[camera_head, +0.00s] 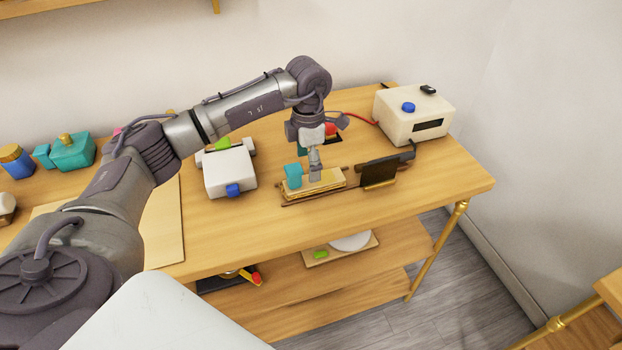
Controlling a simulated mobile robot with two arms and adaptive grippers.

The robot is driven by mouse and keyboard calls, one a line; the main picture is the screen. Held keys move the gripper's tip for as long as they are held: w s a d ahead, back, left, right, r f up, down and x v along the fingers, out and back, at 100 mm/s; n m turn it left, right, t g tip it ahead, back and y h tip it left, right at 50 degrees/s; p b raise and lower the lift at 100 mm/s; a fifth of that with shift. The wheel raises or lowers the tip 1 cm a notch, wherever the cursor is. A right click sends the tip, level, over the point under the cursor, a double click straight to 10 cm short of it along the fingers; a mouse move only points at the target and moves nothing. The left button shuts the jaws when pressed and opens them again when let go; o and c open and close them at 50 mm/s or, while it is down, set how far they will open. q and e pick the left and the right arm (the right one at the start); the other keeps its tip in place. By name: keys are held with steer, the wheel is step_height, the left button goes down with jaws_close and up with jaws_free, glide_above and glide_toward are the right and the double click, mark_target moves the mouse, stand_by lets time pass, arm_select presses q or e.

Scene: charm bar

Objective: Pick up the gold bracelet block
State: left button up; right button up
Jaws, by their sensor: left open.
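My left arm reaches in from the left and bends down over the table. My left gripper (315,172) points down, open, over a small wooden tray (300,199). A pale gold-tan block (330,182) lies on this tray, under and around the fingertips; it may be the gold bracelet block, but I cannot tell for sure. I cannot tell whether the fingers touch it. A teal block (293,176) stands at the tray's left end, beside the gripper. My right gripper is not in view.
A white box with a blue knob (230,172) stands left of the tray. A dark panel on a stand (379,171) is close on the right, and a cream device (414,113) is behind it. The table's front strip (340,222) is clear.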

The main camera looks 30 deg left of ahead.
arm_select(q)
steer(key=f, duration=0.1)
steer(key=f+p, duration=0.1)
steer(key=f, duration=0.2)
steer(key=shift+d+f+p, duration=0.1)
steer(key=shift+d+p, duration=0.2)
steer(key=shift+d, duration=0.05)
steer(key=shift+f, duration=0.55)
steer(key=c, duration=1.3)
